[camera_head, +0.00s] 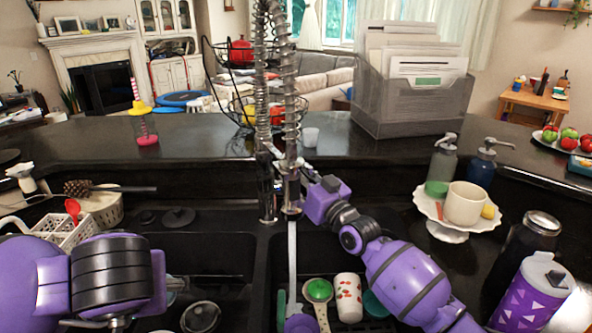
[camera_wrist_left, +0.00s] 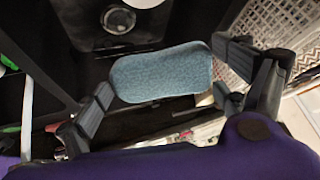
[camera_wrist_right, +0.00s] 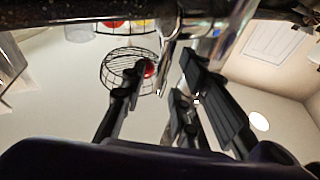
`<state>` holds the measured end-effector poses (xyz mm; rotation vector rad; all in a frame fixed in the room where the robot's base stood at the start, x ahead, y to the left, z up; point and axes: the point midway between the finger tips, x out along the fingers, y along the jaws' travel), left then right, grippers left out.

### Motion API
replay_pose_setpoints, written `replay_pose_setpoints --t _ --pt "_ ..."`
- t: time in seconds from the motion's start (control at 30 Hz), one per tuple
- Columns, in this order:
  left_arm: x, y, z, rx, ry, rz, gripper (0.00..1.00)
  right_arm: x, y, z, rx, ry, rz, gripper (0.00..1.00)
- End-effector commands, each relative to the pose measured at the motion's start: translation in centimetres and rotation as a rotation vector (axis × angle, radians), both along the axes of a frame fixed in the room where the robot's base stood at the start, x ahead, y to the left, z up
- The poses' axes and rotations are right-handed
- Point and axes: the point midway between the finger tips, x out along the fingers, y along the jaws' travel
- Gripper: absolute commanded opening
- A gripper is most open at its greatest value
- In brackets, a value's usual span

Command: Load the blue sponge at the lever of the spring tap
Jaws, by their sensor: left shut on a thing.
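The blue sponge (camera_wrist_left: 162,73) is held between the fingers of my left gripper (camera_wrist_left: 160,78) in the left wrist view, over the dark sink. In the head view my left arm is at the lower left and hides its own gripper and the sponge. The spring tap (camera_head: 291,110) stands upright behind the sink divider. My right gripper (camera_head: 308,178) is at the tap's lower part. In the right wrist view its fingers (camera_wrist_right: 160,82) are apart, with the chrome tap (camera_wrist_right: 171,48) beyond and between them. I cannot make out the lever clearly. A pale straight streak, perhaps water, runs below the tap head.
The right basin holds a green scrubber (camera_head: 319,290) and a patterned cup (camera_head: 348,297). A white stand with a bowl (camera_head: 465,203) and soap bottles (camera_head: 481,166) are at right. A white rack (camera_head: 75,232) is at left. A file holder (camera_head: 415,105) stands on the ledge.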

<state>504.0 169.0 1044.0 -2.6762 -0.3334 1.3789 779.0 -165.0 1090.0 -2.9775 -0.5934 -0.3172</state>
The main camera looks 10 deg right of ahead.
Motion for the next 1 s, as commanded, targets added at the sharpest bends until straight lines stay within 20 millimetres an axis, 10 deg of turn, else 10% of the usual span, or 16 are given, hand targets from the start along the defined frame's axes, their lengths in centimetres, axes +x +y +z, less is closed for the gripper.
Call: replay_pose_setpoints --t 0.63,1.0 --pt "0.0 0.0 0.0 0.0 0.0 0.0 0.7 0.0 0.1 8.9 0.001 -0.003 0.001 0.28" --pt "0.0 0.0 0.0 0.0 0.0 0.0 0.7 0.0 0.0 10.0 0.0 0.0 0.0 0.28"
